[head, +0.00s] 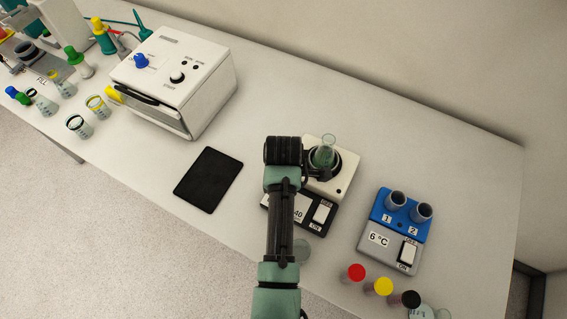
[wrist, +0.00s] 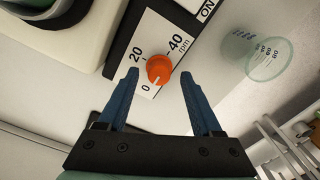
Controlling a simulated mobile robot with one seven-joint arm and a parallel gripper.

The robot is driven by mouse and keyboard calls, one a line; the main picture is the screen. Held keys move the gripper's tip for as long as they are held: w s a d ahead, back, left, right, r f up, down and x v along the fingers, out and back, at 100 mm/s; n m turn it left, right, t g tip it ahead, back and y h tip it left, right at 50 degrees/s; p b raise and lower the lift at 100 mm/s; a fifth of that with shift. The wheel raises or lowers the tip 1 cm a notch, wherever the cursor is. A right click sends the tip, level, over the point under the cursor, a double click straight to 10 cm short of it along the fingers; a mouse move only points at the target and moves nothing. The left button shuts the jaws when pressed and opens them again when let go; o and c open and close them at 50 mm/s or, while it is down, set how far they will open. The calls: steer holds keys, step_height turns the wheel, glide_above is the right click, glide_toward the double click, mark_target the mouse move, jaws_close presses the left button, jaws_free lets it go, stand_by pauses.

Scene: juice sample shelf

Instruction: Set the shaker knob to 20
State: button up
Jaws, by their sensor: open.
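The shaker (head: 343,166) is a white unit with a dark front panel and a green-tinted glass vessel (head: 325,152) on top. Its orange knob (wrist: 160,69) sits on a white label marked 0, 20 and 40 rpm in the wrist view. The knob's pale pointer mark faces the lower left, toward 0. My gripper (wrist: 160,77) is open, with one dark blue finger on each side of the knob. Gaps show between fingers and knob; I cannot tell their height over the panel. In the head view my arm hides the knob.
The shaker's ON/OFF switch (head: 322,212) is beside the dial. A glass beaker (wrist: 268,58) stands close to the right finger. A blue and grey 6 °C block (head: 385,238) is on the right, with several coloured caps in front. A black tablet (head: 208,180) lies left.

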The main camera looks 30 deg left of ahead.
steer(key=shift+f, duration=0.65)
jaws_close()
